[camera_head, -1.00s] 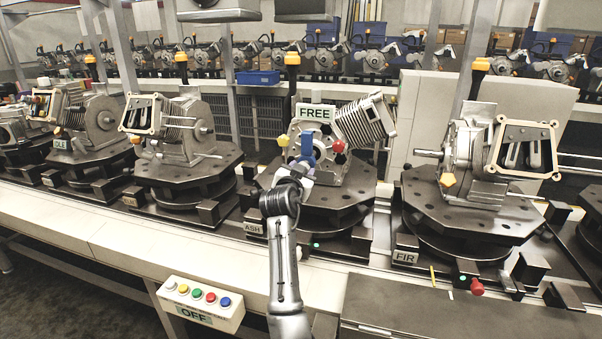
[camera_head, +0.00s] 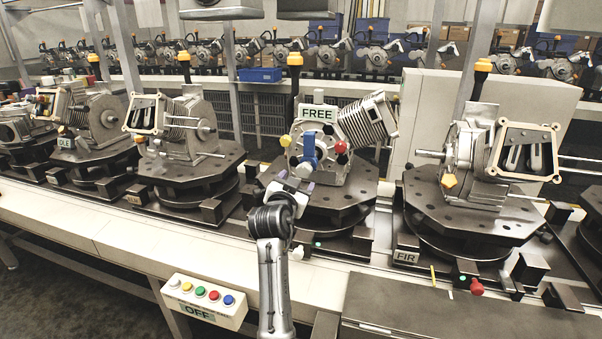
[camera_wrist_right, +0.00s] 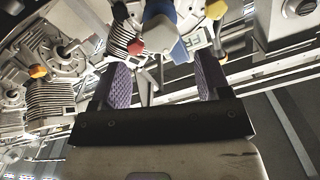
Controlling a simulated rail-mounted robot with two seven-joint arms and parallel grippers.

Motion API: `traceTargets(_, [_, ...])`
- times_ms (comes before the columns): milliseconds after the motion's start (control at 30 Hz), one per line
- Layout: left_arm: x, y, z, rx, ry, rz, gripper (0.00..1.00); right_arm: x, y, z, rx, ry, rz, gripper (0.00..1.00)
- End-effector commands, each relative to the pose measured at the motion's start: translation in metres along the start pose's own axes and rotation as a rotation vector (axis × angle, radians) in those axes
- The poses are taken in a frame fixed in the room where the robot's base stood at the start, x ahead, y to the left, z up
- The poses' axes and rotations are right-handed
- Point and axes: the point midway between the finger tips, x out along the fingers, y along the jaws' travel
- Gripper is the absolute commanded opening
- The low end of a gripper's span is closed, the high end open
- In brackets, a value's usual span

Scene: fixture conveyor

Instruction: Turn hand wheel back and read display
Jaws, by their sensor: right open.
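On the middle station, a blue piece (camera_head: 308,148) with yellow (camera_head: 285,141) and red (camera_head: 341,147) knobs around it sits on the front of a grey machine; it looks like the hand wheel. A sign reading FREE (camera_head: 317,113) stands above it. My right gripper (camera_head: 297,182) is open and empty, just below and in front of the blue piece. In the right wrist view, the purple-padded fingers (camera_wrist_right: 164,75) are spread wide, with the blue piece (camera_wrist_right: 165,30) beyond them. My left gripper is out of view.
Similar machines on dark turntables stand left (camera_head: 183,130) and right (camera_head: 480,160), the right one by a FIR label (camera_head: 406,256). A button box marked OFF (camera_head: 204,300) is at the front edge. A dark plate (camera_head: 430,305) lies at front right.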

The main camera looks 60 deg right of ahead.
Motion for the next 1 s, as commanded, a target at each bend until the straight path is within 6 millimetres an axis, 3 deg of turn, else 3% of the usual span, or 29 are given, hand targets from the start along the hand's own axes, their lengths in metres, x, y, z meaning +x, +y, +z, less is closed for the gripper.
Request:
traceTargets(200, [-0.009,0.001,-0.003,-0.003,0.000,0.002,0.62,-0.040,-0.001,0.000,0.000,-0.003,-0.001,0.70])
traceTargets(400, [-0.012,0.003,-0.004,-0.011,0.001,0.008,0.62,-0.062,0.000,0.000,-0.001,-0.002,0.000,0.70])
traceTargets(1000, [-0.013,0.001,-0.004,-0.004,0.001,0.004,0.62,-0.071,0.000,0.000,-0.001,-0.001,0.001,0.70])
